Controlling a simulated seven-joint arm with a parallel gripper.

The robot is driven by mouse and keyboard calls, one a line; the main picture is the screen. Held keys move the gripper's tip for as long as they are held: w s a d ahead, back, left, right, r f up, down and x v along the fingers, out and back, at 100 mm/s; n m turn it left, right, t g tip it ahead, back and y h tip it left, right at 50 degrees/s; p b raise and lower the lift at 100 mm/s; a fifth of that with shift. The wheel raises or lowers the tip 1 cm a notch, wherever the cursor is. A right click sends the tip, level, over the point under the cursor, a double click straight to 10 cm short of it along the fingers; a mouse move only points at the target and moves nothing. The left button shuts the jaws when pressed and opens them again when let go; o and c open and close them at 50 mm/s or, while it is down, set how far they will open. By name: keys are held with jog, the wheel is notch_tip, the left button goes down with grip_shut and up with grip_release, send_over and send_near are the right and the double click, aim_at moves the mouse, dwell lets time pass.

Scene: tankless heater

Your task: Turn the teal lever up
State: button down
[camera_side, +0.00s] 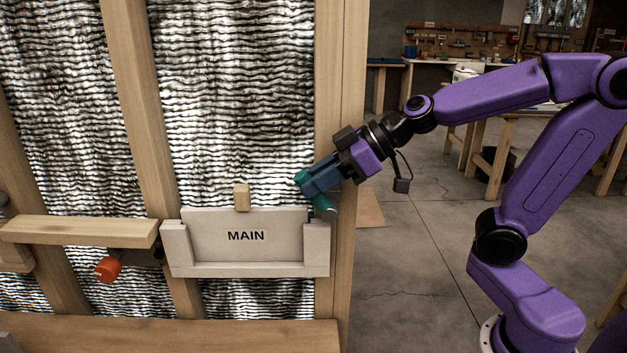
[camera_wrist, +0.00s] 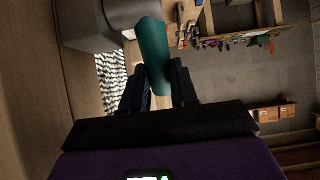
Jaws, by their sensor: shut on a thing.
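The teal lever (camera_side: 321,200) is at the right end of the box labelled MAIN (camera_side: 246,251), near the wooden post. In the side view its teal parts show on both sides of my fingers, and it slants down to the right. My gripper (camera_side: 313,190) reaches in from the right, tilted downward, and is shut on the lever. In the wrist view the teal lever (camera_wrist: 154,50) stands between the two dark fingers of my gripper (camera_wrist: 159,82). The part of the lever behind my fingers is hidden.
A wooden block (camera_side: 242,197) stands up at the box's top edge. An orange-red knob (camera_side: 107,269) sits below a wooden ledge (camera_side: 78,232) at left. Wooden studs (camera_side: 340,120) frame the wall. Open floor (camera_side: 420,280) lies to the right, with workbenches behind.

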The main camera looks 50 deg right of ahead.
jog(key=shift+s+d+r+t+y, duration=0.15)
jog(key=shift+s+d+t+y, duration=0.05)
jog(key=shift+t+y, duration=0.2)
dwell(0.3)
jog(key=c, duration=0.9)
grip_release()
jog(key=shift+o, duration=0.2)
jog(key=v, duration=1.7)
jog(key=shift+s, duration=0.15)
jog(key=shift+r, duration=0.1)
